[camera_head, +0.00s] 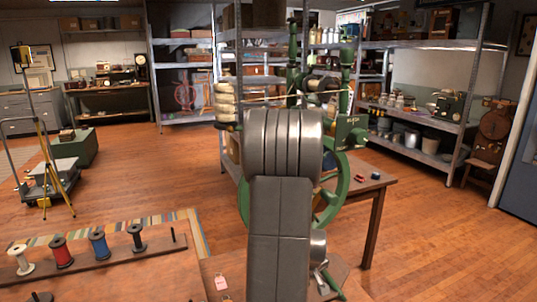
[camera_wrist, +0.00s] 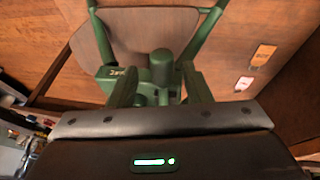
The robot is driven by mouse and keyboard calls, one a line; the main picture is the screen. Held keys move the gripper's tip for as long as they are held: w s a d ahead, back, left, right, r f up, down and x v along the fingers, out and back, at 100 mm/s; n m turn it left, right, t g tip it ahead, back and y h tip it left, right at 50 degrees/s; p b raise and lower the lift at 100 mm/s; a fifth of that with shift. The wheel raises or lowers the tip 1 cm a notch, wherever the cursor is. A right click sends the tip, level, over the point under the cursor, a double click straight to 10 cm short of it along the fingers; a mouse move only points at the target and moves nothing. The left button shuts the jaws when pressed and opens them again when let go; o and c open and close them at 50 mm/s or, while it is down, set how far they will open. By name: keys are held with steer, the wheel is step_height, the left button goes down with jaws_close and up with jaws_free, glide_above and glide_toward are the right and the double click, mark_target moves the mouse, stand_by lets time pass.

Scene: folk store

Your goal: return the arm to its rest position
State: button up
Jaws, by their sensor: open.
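My grey arm (camera_head: 283,190) rises through the middle of the head view. My gripper is hidden behind it there. In the wrist view my gripper (camera_wrist: 161,82) is open, with its two fingers apart. A green machine (camera_head: 352,130) stands on a wooden table (camera_head: 372,195) behind my arm, with a green wheel partly covered. In the wrist view green machine parts (camera_wrist: 115,73) and a rounded dark knob (camera_wrist: 162,64) show around and between the fingers. I cannot tell whether the fingers touch them.
A rack with thread spools (camera_head: 62,252) stands at the lower left. A pink tag (camera_head: 222,283) lies on the wood near my arm; the wrist view also shows an orange tag (camera_wrist: 262,55). Metal shelves (camera_head: 430,110) line the right. Open floor (camera_head: 420,240) lies at the right.

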steer(key=shift+w+a+r+g+h+p, duration=0.1)
steer(key=shift+w+r+g+h+p, duration=0.15)
steer(key=shift+r+g+p, duration=0.9)
steer(key=shift+w+a+r+g+h+p, duration=0.15)
steer(key=shift+r+g+h+p, duration=0.15)
steer(key=shift+p, duration=1.5)
steer(key=shift+w+r+g+p, duration=0.15)
steer(key=shift+g+p, duration=0.4)
steer(key=shift+p, duration=0.25)
steer(key=shift+r, duration=0.4)
